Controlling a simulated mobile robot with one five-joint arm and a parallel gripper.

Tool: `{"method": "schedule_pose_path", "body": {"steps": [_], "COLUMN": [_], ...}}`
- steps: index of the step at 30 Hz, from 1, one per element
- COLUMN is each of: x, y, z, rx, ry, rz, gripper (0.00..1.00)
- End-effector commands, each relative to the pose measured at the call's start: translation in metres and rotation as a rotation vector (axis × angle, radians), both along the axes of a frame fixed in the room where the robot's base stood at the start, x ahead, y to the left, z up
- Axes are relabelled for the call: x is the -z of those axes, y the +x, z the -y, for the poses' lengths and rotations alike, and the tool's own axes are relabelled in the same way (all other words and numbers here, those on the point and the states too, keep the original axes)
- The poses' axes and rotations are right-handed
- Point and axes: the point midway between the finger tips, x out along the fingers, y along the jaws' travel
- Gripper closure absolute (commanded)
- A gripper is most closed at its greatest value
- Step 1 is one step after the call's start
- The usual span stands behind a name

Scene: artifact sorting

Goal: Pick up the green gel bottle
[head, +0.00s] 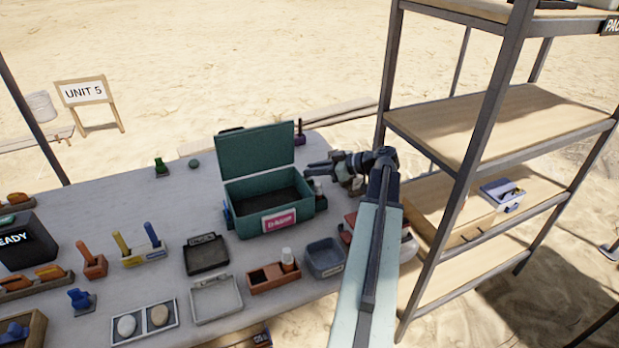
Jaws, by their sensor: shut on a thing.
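My gripper (318,168) is at the right end of the open green box (268,212), level with its rim and close to the lid's right edge. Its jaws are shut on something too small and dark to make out.
The grey table (120,205) holds several trays and tools, including a black tray (206,256) and a blue-grey bin (325,258). A dark purple thing (300,134) stands behind the box. A metal shelf rack (478,150) rises close on the right. The table's back left is mostly clear.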

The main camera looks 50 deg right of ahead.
Motion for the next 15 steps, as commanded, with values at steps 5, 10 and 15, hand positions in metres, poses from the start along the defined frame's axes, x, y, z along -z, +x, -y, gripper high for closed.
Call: {"method": "schedule_pose_path", "body": {"steps": [5, 10, 15], "x": [-0.005, -0.021, -0.047], "y": [0.000, 0.000, 0.000], "z": [0.000, 0.000, 0.000], "rx": [0.000, 0.000, 0.000], "ry": [0.000, 0.000, 0.000], "rz": [0.000, 0.000, 0.000], "gripper": [1.00, 1.00, 1.00]}}
